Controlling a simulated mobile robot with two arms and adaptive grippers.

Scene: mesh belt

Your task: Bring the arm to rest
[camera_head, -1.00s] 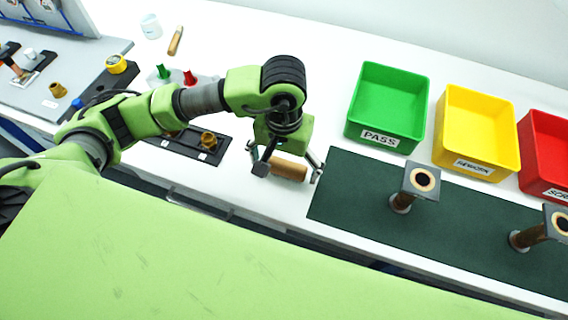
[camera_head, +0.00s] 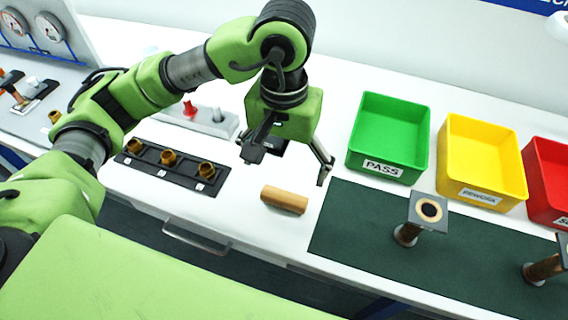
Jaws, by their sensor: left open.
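My left arm comes in from the left. Its left gripper (camera_head: 288,165) is open and empty, raised over the white bench, with its fingers spread and pointing down. A tan wooden cylinder (camera_head: 284,200) lies on the bench below and apart from the fingers. My right gripper is not in view.
Green PASS (camera_head: 388,172), yellow (camera_head: 478,192) and red (camera_head: 548,200) bins stand at the right. A dark green mat (camera_head: 345,230) holds two upright copper pieces with square tops (camera_head: 429,210). A black holder (camera_head: 202,188) with several brass fittings lies left. A grey block (camera_head: 222,124) stands behind it.

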